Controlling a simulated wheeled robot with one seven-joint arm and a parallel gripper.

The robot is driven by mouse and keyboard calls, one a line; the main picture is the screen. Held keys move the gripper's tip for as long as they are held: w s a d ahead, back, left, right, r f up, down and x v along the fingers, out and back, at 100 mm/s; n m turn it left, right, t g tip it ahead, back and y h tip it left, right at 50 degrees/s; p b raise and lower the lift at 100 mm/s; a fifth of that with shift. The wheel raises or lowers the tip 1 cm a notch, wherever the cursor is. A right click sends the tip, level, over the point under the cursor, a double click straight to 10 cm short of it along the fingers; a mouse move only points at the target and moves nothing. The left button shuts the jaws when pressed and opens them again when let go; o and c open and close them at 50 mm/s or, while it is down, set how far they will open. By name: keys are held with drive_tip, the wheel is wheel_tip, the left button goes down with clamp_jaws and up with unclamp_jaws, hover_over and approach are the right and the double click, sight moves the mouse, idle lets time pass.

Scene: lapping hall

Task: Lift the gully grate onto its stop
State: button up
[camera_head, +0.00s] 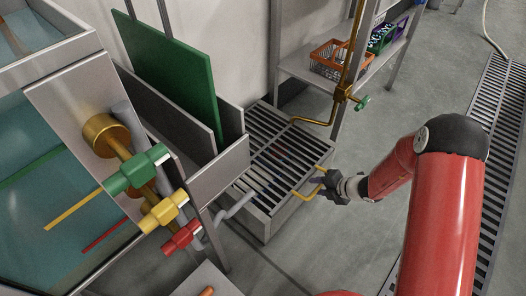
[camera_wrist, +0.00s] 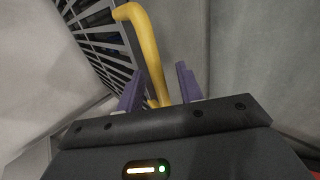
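The gully grate (camera_head: 262,148) is a grey slatted panel lying flat on a metal box in the head view. A yellow handle (camera_head: 306,194) sticks out from its right side. In the wrist view the yellow handle (camera_wrist: 140,35) rises from between my purple fingertips and bends left toward the grate's slats (camera_wrist: 98,28). My gripper (camera_head: 322,183) is at the handle. It also shows in the wrist view (camera_wrist: 158,82), its fingers apart on either side of the handle, with space visible beside the bar. No stop for the grate can be made out.
A green panel (camera_head: 170,75) stands in a metal trough left of the grate. Green, yellow and red valves (camera_head: 160,215) are at the left front. A brass pipe with a green tap (camera_head: 342,92) rises behind the grate. A shelf holds an orange basket (camera_head: 328,62).

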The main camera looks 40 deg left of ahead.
clamp_jaws()
drive_tip(key=r+p, duration=0.1)
drive_tip(key=r, duration=0.1)
drive_tip(key=r+p, duration=0.3)
drive_tip(key=p, duration=0.1)
drive_tip(key=shift+a+r, duration=0.3)
drive_tip(key=shift+r, duration=0.1)
drive_tip(key=shift+f, duration=0.1)
drive_tip(key=r+p, duration=0.2)
drive_tip(key=a+r+p, duration=0.1)
drive_tip(key=r+p, duration=0.1)
drive_tip(key=r, duration=0.1)
drive_tip(key=shift+w+a+r+p, duration=0.1)
drive_tip(key=shift+a+r+p, duration=0.05)
drive_tip(key=shift+r+p, duration=0.15)
